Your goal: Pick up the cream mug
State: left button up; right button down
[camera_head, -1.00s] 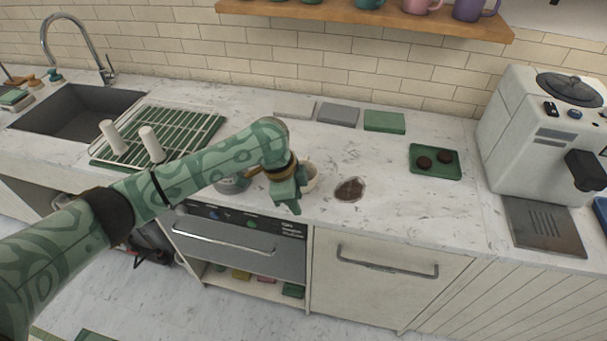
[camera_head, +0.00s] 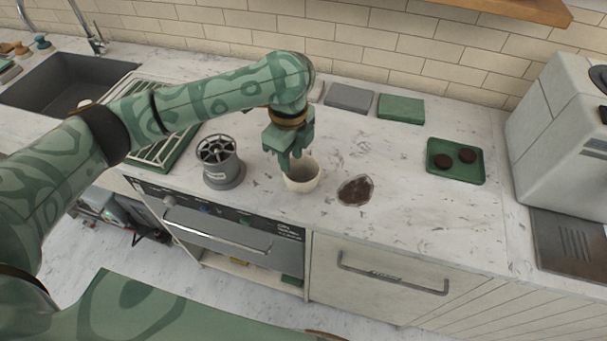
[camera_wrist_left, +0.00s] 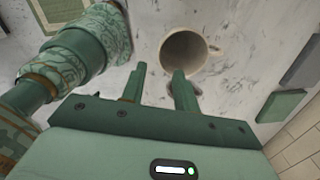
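The cream mug (camera_head: 305,181) stands upright on the marble counter, near its front edge. In the left wrist view the mug (camera_wrist_left: 184,52) shows its open mouth, with the handle toward the right of the picture. My left gripper (camera_head: 290,168) points down at the mug's left rear rim. In the left wrist view the fingers of the left gripper (camera_wrist_left: 159,70) are apart with nothing between them. One fingertip overlaps the mug's rim in that view; I cannot tell whether it touches. My right gripper is not in view.
A grey round device (camera_head: 220,165) stands left of the mug. A dark brown spill (camera_head: 355,190) lies right of it. A green tray (camera_head: 456,175) with two dark pucks and a coffee machine (camera_head: 565,130) are farther right. Grey (camera_head: 350,97) and green (camera_head: 401,108) blocks lie behind.

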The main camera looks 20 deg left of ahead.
pick_arm(q)
jog(key=b, duration=0.2)
send_over(291, 183)
jog(key=f, duration=0.5)
jog(key=shift+w+d+f, duration=0.1)
jog(key=shift+w+d, duration=0.05)
jog(key=shift+w, duration=0.05)
jog(key=shift+f, duration=0.35)
notch_tip(291, 183, down, 5)
jog(key=shift+r+b, duration=0.1)
jog(key=shift+b, duration=1.1)
jog(key=shift+r, duration=0.1)
grip_shut()
